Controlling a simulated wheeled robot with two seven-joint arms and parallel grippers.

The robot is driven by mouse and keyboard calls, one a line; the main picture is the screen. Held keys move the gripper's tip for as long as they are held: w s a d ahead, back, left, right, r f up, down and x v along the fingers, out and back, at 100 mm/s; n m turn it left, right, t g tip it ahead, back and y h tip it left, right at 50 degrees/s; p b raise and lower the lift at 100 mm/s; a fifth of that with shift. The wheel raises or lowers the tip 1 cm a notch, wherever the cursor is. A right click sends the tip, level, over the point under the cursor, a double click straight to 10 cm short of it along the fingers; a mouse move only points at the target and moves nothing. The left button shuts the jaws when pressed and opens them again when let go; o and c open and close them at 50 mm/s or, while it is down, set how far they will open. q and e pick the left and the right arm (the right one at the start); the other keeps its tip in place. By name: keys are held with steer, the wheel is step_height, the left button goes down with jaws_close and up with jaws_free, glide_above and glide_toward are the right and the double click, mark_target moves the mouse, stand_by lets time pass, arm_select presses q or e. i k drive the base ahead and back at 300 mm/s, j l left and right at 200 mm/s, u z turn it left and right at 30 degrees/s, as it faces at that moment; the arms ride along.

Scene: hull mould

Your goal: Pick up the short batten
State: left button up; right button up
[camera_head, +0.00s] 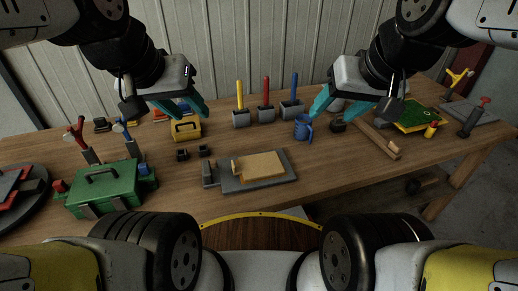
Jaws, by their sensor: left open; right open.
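Light wooden battens (372,139) lie on the table at the right, below my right gripper. They overlap near their right end, and I cannot tell clearly which is the short one. My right gripper (346,116) is open and empty above the table, over the far end of the battens, with its teal fingers apart. My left gripper (188,113) is open and empty above the yellow toolbox at the left, well away from the battens.
A blue mug (303,127) stands just left of the battens. A wooden block (260,167) rests on a grey plate (282,180) at the centre. A green toolbox (105,190) stands front left. Bare wood is clear right of the plate.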

mark_target(392, 148)
steer(key=i+l, duration=0.1)
steer(key=l, duration=0.25)
steer(key=i+l, duration=0.15)
steer(key=l, duration=0.25)
steer(key=i+l, duration=0.1)
steer(key=l, duration=0.25)
steer(key=i+l, duration=0.1)
steer(key=l, duration=0.25)
steer(key=z, duration=0.05)
